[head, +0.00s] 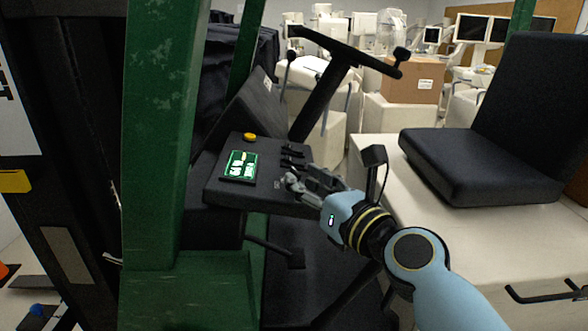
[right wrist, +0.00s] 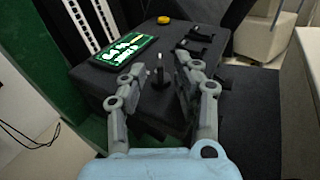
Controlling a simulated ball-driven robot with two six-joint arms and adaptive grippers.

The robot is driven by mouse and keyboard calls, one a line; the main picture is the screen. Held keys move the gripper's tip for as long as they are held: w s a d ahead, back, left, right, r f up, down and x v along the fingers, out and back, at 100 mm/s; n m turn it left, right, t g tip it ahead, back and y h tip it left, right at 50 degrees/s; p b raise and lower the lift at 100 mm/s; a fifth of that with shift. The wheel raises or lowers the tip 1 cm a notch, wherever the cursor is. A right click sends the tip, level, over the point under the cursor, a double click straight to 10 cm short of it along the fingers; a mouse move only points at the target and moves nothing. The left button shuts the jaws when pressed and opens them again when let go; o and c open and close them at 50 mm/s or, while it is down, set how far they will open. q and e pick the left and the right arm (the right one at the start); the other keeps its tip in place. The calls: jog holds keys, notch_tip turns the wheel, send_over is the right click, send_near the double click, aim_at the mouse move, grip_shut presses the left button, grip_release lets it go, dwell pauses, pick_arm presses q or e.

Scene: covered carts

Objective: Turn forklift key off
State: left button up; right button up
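The forklift's dark control console (head: 215,190) stands left of centre in the head view. In the right wrist view, a small upright key (right wrist: 160,76) with a pale tip rises from the console top. My right gripper (head: 290,180) is over the console's near right part. In the right wrist view, the gripper (right wrist: 158,68) is open, with one finger on each side of the key and visible gaps between. In the head view I cannot make out the key clearly beside the fingers. My left gripper is not in view.
The console carries a lit green display (head: 240,166), a yellow button (head: 249,137) and several black levers (head: 292,153). A green post (head: 160,130) stands left, and a black seat (head: 470,165) is at right.

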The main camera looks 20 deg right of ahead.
aim_at(300, 177)
jog(key=shift+x, duration=1.8)
grip_shut()
